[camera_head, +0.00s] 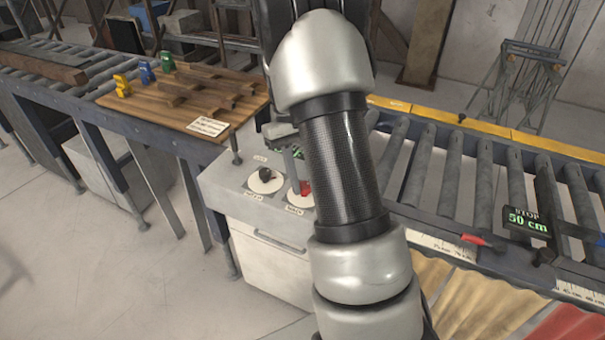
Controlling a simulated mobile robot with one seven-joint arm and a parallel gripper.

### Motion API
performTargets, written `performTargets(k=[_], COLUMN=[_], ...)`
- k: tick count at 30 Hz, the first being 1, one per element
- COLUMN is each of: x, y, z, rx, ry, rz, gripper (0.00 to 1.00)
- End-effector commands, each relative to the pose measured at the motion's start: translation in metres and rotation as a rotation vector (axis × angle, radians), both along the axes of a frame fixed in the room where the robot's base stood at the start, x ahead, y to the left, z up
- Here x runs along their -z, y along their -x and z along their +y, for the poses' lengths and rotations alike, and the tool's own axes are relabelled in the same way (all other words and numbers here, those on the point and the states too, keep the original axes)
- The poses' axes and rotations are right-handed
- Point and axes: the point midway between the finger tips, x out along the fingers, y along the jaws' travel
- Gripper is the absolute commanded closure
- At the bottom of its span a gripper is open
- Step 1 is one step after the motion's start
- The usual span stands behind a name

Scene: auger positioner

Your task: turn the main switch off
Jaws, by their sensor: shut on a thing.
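The light grey control box (222,185) stands left of centre, with two round white dial plates on its sloping top. The right plate carries a red switch knob (305,187), which I take for the main switch; its right side is hidden behind my arm. The left plate carries a black knob (265,174). Labels sit by both plates but are too small to read surely. My gripper (297,178) is mostly hidden behind my arm; a grey finger reaches down to the red knob, and the jaws are shut on it. The knob's exact angle is unclear.
A wooden board (180,98) with timber pieces and small coloured figures lies left. Floor at the lower left is clear.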

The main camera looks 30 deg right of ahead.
Motion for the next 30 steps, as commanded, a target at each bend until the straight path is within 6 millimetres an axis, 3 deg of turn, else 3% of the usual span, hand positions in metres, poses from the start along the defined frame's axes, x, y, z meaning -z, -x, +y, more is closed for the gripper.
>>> performTargets(k=[11, 27, 28, 30], x=[-0.0010, -0.0006, -0.0006, -0.0005], y=[-0.0006, -0.0007, -0.0007, -0.0006], z=[-0.0018, -0.0017, -0.0017, -0.0017], rx=[0.156, 0.178, 0.178, 0.178], ry=[0.001, 0.000, 0.001, 0.001], rz=[-0.003, -0.003, -0.003, -0.003], gripper=[0.96, 0.96, 0.71, 0.59])
